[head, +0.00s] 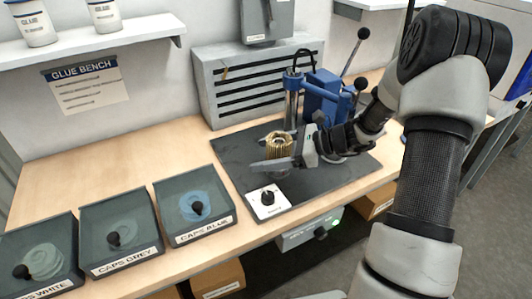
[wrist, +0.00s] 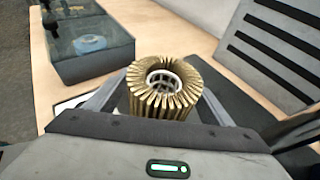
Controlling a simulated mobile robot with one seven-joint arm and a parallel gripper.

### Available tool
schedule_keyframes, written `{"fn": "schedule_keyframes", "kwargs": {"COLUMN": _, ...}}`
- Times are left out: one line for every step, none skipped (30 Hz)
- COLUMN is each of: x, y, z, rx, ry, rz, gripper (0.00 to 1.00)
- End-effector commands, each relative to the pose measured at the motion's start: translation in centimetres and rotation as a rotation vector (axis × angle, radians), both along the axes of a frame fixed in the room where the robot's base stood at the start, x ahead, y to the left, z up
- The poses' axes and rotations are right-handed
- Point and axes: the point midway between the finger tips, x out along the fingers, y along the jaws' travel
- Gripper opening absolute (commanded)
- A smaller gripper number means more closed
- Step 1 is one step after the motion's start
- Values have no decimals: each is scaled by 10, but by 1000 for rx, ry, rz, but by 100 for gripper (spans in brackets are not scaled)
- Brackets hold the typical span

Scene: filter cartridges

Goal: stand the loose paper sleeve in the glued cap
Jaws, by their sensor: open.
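The paper sleeve (head: 279,145) is a tan pleated cylinder standing upright on or above the dark mat. In the wrist view the sleeve (wrist: 163,88) shows its open top, with a pale ribbed ring or core inside. My gripper (head: 259,153) is open, with one finger on each side of the sleeve. The wrist view shows the fingers (wrist: 165,82) apart, with a gap at least on the right side. The sleeve's lower end is hidden by a finger and the gripper body, so I cannot tell what is under it. No glued cap can be made out.
A blue press (head: 320,97) stands on the dark mat (head: 240,150) behind my gripper. Lidded bins of caps, white (head: 45,283), grey (head: 125,262) and blue (head: 208,234), line the left. A grey slotted unit (head: 205,85) stands behind.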

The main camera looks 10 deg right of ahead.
Motion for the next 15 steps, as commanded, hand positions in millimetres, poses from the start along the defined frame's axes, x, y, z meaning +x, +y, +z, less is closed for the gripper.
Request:
{"fn": "schedule_keyframes", "kwargs": {"x": 0, "y": 0, "z": 0, "rx": 0, "ry": 0, "rz": 0, "gripper": 75}}
{"fn": "schedule_keyframes", "kwargs": {"x": 0, "y": 0, "z": 0, "rx": 0, "ry": 0, "rz": 0, "gripper": 75}}
{"fn": "schedule_keyframes", "kwargs": {"x": 0, "y": -1, "z": 1, "rx": 0, "ry": 0, "rz": -1, "gripper": 75}}
{"fn": "schedule_keyframes", "kwargs": {"x": -1, "y": -3, "z": 1, "rx": 0, "ry": 0, "rz": -1, "gripper": 75}}
{"fn": "schedule_keyframes", "kwargs": {"x": -1, "y": -4, "z": 2, "rx": -1, "ry": 0, "rz": -1, "gripper": 75}}
{"fn": "schedule_keyframes", "kwargs": {"x": -2, "y": -8, "z": 4, "rx": -1, "ry": 0, "rz": -2, "gripper": 75}}
{"fn": "schedule_keyframes", "kwargs": {"x": -4, "y": -11, "z": 5, "rx": -1, "ry": 0, "rz": -2, "gripper": 75}}
{"fn": "schedule_keyframes", "kwargs": {"x": -5, "y": -15, "z": 7, "rx": -1, "ry": 0, "rz": -2, "gripper": 75}}
{"fn": "schedule_keyframes", "kwargs": {"x": -7, "y": -22, "z": 10, "rx": -1, "ry": -1, "rz": -4, "gripper": 75}}
{"fn": "schedule_keyframes", "kwargs": {"x": -9, "y": -27, "z": 13, "rx": -1, "ry": -1, "rz": -4, "gripper": 75}}
{"fn": "schedule_keyframes", "kwargs": {"x": -11, "y": -32, "z": 16, "rx": -1, "ry": -1, "rz": -4, "gripper": 75}}
{"fn": "schedule_keyframes", "kwargs": {"x": -14, "y": -41, "z": 19, "rx": -2, "ry": -2, "rz": -4, "gripper": 75}}
{"fn": "schedule_keyframes", "kwargs": {"x": -17, "y": -48, "z": 23, "rx": -2, "ry": -3, "rz": -5, "gripper": 75}}
{"fn": "schedule_keyframes", "kwargs": {"x": -20, "y": -54, "z": 26, "rx": -3, "ry": -2, "rz": -4, "gripper": 75}}
{"fn": "schedule_keyframes", "kwargs": {"x": -22, "y": -63, "z": 29, "rx": -2, "ry": -3, "rz": -5, "gripper": 75}}
